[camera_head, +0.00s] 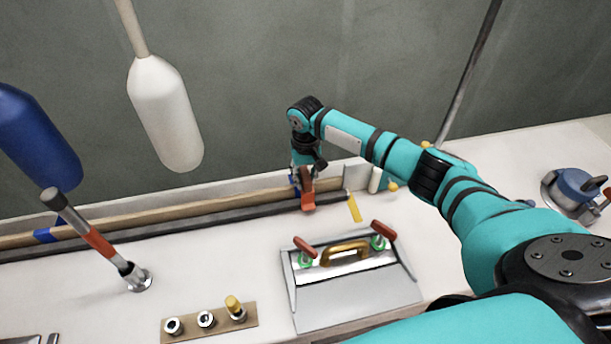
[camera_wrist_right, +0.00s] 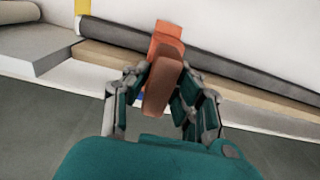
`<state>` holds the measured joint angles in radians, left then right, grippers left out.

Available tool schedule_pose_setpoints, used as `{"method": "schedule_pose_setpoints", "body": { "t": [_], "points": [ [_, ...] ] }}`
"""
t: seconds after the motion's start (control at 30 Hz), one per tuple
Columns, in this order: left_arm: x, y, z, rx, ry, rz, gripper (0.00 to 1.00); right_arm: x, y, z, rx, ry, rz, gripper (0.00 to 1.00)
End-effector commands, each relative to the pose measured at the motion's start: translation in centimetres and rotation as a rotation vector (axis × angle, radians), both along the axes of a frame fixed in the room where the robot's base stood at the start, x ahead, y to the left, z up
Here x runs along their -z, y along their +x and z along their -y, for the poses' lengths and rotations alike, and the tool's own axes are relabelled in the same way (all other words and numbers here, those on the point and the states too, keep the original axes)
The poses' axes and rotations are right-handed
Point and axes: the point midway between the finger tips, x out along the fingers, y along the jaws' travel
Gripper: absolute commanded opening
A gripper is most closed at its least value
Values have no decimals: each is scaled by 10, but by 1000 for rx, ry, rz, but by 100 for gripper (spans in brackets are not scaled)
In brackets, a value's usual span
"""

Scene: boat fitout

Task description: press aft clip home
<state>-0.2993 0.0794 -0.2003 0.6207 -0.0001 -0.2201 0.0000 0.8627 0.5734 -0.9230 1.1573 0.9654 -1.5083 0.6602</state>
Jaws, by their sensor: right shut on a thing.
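My right gripper (camera_head: 306,182) is at the back of the white counter, over a dark rod (camera_head: 235,212). It is shut on an orange-red clip (camera_head: 308,201), which shows in the right wrist view with a brown block-like part (camera_wrist_right: 164,85) between the fingers. The clip's orange end (camera_wrist_right: 166,40) overlaps the dark rod (camera_wrist_right: 220,68) in that view. I cannot tell whether the clip is fully seated around the rod. The rod lies along a wooden strip (camera_head: 180,207). My left gripper is not in view.
A grey box with a brass handle (camera_head: 345,252) and red-topped clamps stands in front. A small board (camera_head: 190,330) of round fittings, a tilted orange-banded lever (camera_head: 98,240) and a blue winch (camera_head: 578,190) share the counter. White (camera_head: 165,110) and blue fenders hang left.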

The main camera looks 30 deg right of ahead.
Motion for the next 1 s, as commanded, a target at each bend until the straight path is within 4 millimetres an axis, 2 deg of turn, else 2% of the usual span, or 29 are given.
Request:
{"method": "schedule_pose_setpoints", "body": {
  "t": [0.73,0.77,0.93,1.0],
  "points": [
    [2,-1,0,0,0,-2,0,13,-3,0,-1,-1,-7,0],
    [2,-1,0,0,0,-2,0,13,-3,0,-1,-1,-7,24],
    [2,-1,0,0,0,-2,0,13,-2,0,-1,-1,-7,47],
    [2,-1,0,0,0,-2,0,12,-2,0,0,-2,-6,50]
  ]
}}
